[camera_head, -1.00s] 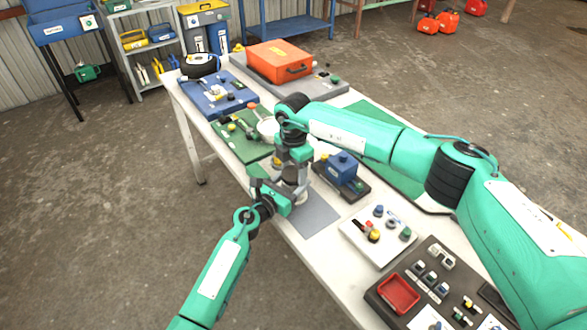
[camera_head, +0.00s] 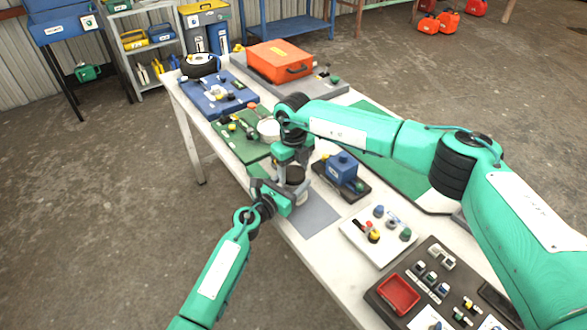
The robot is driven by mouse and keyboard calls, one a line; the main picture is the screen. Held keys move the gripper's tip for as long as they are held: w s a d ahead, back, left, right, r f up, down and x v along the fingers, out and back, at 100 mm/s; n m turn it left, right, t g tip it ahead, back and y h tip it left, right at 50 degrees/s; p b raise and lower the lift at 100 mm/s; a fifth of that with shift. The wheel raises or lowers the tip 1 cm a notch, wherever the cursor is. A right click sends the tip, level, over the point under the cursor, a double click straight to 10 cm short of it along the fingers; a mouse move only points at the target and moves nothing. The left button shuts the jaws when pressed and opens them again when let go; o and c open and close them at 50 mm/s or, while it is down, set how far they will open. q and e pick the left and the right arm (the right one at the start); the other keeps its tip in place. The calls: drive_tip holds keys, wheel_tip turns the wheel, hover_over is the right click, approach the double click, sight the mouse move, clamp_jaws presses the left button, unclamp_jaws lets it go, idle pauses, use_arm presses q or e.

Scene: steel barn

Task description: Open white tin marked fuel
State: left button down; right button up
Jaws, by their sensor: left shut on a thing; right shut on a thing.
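The white tin (camera_head: 301,197) stands at the edge of the grey mat on the long white table, mostly hidden by my grippers. A dark round area (camera_head: 294,175) shows at its top, below my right gripper; it looks like the tin's open mouth. My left gripper (camera_head: 287,201) is shut on the tin's side from the front left. My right gripper (camera_head: 289,159) points down just above the tin, shut on what appears to be its lid; the lid itself is hard to make out.
A blue block-shaped unit (camera_head: 342,170) on a dark base stands close right of the tin. A green board (camera_head: 243,146) with small parts lies behind left. A white board (camera_head: 377,240) with knobs lies nearer. The grey mat (camera_head: 314,215) is bare in front.

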drive_tip(key=n, duration=0.6)
drive_tip(key=shift+n, duration=0.3)
drive_tip(key=n, duration=1.2)
drive_tip(key=shift+r+n, duration=0.1)
drive_tip(key=shift+n, duration=0.2)
drive_tip(key=n, duration=0.5)
drive_tip(key=shift+n, duration=0.3)
drive_tip(key=shift+r, duration=0.15)
drive_tip(key=shift+r, duration=0.95)
drive_tip(key=shift+r, duration=0.1)
